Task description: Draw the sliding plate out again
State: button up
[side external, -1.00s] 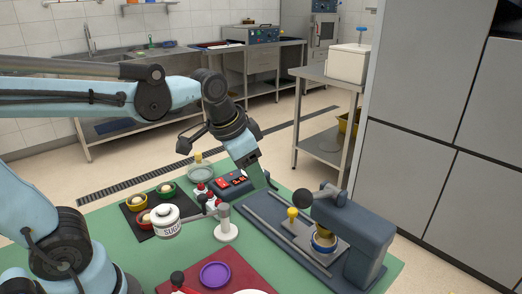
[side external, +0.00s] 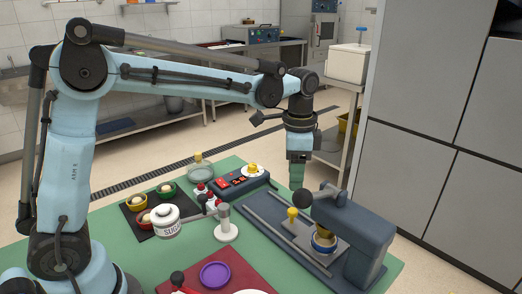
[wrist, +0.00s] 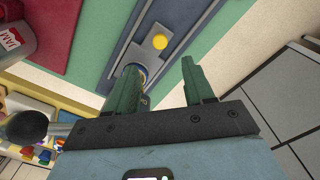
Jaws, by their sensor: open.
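The sliding plate (side external: 296,229) is a grey slab with an upright yellow knob (side external: 292,213), set on a dark grey railed base (side external: 265,222). Its right end reaches under the head of a blue-grey press (side external: 362,235), where a yellow and blue round piece (side external: 323,241) stands. My gripper (side external: 297,184) points down above the base, just behind the knob in the side view. In the wrist view its green fingers (wrist: 158,82) are apart and empty. The knob (wrist: 160,41) shows beyond the fingertips, apart from them.
A press lever with a dark ball (side external: 303,198) rises close to my gripper. A white post (side external: 226,226), a sugar jar (side external: 166,221) and a tray of bowls (side external: 145,222) stand left.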

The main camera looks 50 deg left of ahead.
aim_at(293, 210)
notch_tip(293, 210, down, 10)
jog(key=shift+r, duration=0.1)
dwell(0.4)
grip_shut()
